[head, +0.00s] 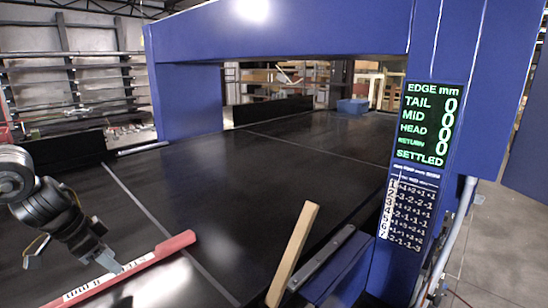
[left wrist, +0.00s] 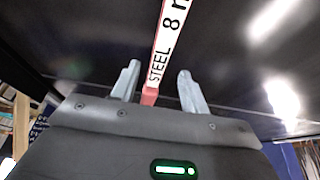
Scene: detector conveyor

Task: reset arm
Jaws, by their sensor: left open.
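My left gripper (head: 112,264) is at the lower left of the head view, over the belt by a red bar (head: 176,243) with a white label. In the left wrist view the two fingers of the gripper (left wrist: 158,74) are spread apart. The bar (left wrist: 150,96) shows between them, with "STEEL 8" readable on its label. I cannot tell whether a finger touches the bar. The bar lies slanted on the dark belt, its lower left end cut off by the picture edge. My right gripper is not in view.
A blue gantry (head: 280,28) spans the dark conveyor belt (head: 225,170). Its right post carries a green display (head: 423,124) reading zeros and "SETTLED". A wooden strip (head: 292,254) leans at the belt's near right edge, beside a grey rail (head: 328,258). The belt's middle is clear.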

